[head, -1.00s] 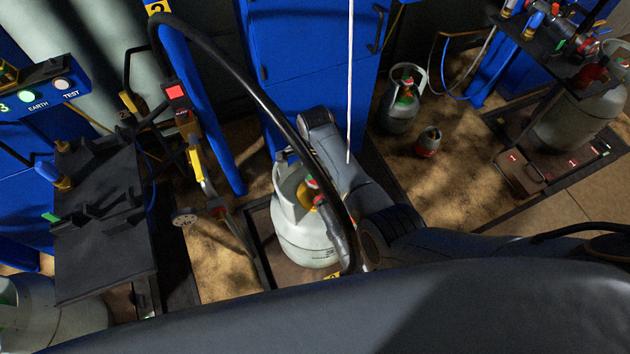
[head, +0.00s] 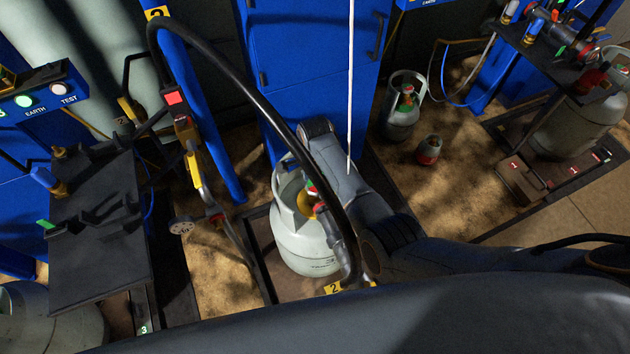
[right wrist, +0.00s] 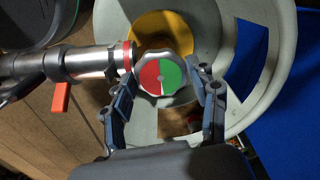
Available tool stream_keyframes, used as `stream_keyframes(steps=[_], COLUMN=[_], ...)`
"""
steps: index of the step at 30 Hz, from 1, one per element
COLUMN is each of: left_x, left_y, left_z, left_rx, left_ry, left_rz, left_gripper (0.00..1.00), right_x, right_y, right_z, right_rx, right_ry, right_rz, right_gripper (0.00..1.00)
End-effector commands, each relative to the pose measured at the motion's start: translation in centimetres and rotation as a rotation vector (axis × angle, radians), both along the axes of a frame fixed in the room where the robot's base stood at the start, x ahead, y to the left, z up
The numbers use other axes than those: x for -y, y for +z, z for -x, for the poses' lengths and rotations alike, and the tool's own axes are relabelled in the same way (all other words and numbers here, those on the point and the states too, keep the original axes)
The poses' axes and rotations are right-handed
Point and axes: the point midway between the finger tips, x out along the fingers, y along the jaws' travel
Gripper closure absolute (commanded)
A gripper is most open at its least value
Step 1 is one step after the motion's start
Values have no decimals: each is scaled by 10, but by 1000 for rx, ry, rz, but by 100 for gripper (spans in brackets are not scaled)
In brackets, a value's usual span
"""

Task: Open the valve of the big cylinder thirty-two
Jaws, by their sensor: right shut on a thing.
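A pale grey gas cylinder (head: 303,248) with a cut-out collar stands on a scale tagged 2 in the head view. I cannot read thirty-two on it. Its round valve handwheel (right wrist: 160,74), with a red and green face, shows in the right wrist view above a yellow part (right wrist: 162,32). My right gripper (right wrist: 157,80) is shut on the handwheel, one finger on each side. A metal hose coupling (right wrist: 88,61) with a red lever (right wrist: 60,98) meets the valve from the left. In the head view my right arm hides the gripper. My left gripper is not in view.
A black hose (head: 240,83) arches from the blue post to the valve, close to my arm. A white cord hangs beside it. A blue cabinet (head: 305,60) stands behind. A smaller cylinder (head: 401,122) and a red-based canister (head: 428,150) stand to the right. A black shelf (head: 100,265) is at left.

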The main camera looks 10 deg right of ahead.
Motion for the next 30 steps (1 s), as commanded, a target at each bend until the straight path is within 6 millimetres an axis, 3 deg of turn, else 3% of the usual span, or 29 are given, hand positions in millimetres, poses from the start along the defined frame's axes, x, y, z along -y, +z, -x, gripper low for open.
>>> stream_keyframes(steps=[11, 30], left_x=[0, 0], left_y=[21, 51], left_z=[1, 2], left_rx=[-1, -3], left_ry=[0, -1], left_rz=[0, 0], left_gripper=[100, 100], right_x=[0, 2], right_y=[3, 1], right_z=[1, 3], right_rx=[-4, -4], right_ry=[218, 822], right_rz=[2, -1], right_gripper=[72, 72])
